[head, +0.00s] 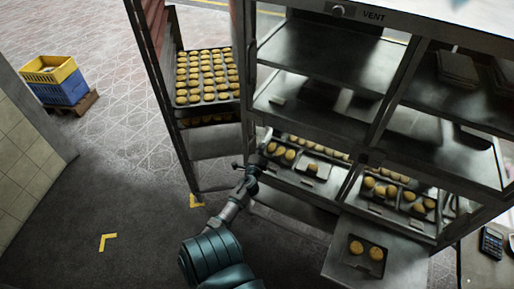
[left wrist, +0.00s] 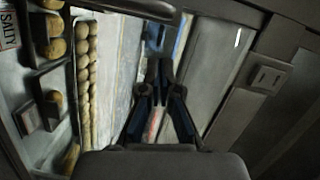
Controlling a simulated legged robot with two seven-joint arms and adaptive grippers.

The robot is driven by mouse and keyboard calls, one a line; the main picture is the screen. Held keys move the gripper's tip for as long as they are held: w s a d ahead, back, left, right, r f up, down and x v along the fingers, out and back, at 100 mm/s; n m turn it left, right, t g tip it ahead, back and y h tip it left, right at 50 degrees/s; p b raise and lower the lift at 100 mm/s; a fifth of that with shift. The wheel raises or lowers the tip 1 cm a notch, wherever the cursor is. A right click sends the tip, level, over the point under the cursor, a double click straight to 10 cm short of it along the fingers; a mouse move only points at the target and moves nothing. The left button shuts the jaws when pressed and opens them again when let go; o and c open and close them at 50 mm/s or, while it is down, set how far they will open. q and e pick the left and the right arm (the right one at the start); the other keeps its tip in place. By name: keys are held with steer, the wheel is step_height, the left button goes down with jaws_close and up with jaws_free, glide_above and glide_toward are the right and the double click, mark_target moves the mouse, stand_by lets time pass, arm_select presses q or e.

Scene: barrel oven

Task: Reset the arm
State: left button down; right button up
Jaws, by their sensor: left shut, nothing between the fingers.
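My left arm reaches up from the bottom of the head view, and its gripper (head: 254,165) is at the left edge of the oven's lower shelf. In the left wrist view the two fingers of the left gripper (left wrist: 160,72) are together with nothing between them. The barrel oven (head: 350,93) is a dark metal cabinet with several shelves and open compartments. Trays with round baked pieces (head: 290,154) lie in its lower compartments, just right of the gripper. In the left wrist view, baked pieces (left wrist: 87,75) show at the left. My right gripper does not show.
A rack tray (head: 208,76) full of round baked pieces stands left of the oven. A small tray with two pieces (head: 365,255) lies on a ledge at the front. Blue and yellow crates (head: 58,82) stand on a pallet at far left. The floor at left (head: 100,190) is clear.

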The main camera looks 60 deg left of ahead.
arm_select(q)
steer(key=w+d+r+v, duration=0.1)
steer(key=v, duration=0.8)
steer(key=s+d+f+n+g+h, duration=0.1)
steer(key=s+d+f+g+h, duration=0.15)
steer(key=d+f, duration=0.75)
steer(key=s+d+f+g+h, duration=0.1)
steer(key=s+d+f+h, duration=0.25)
steer(key=f, duration=1.25)
steer(key=s+d+f+n+g+h, duration=0.1)
steer(key=s+d+f+g+h, duration=0.15)
steer(key=d+f, duration=0.7)
steer(key=s+d+f+g+h, duration=0.1)
steer(key=s+d+f, duration=0.3)
steer(key=s, duration=0.4)
steer(key=s+d+f+n+g+h, duration=0.1)
steer(key=s+d+f+g+h, duration=0.1)
steer(key=s+d+f, duration=0.3)
steer(key=s+d+f+n+g+h, duration=0.1)
steer(key=s+d+f, duration=0.3)
steer(key=s+f, duration=0.4)
steer(key=shift+s+f+g, duration=0.25)
steer(key=shift+s+g, duration=0.15)
steer(key=shift+s, duration=0.9)
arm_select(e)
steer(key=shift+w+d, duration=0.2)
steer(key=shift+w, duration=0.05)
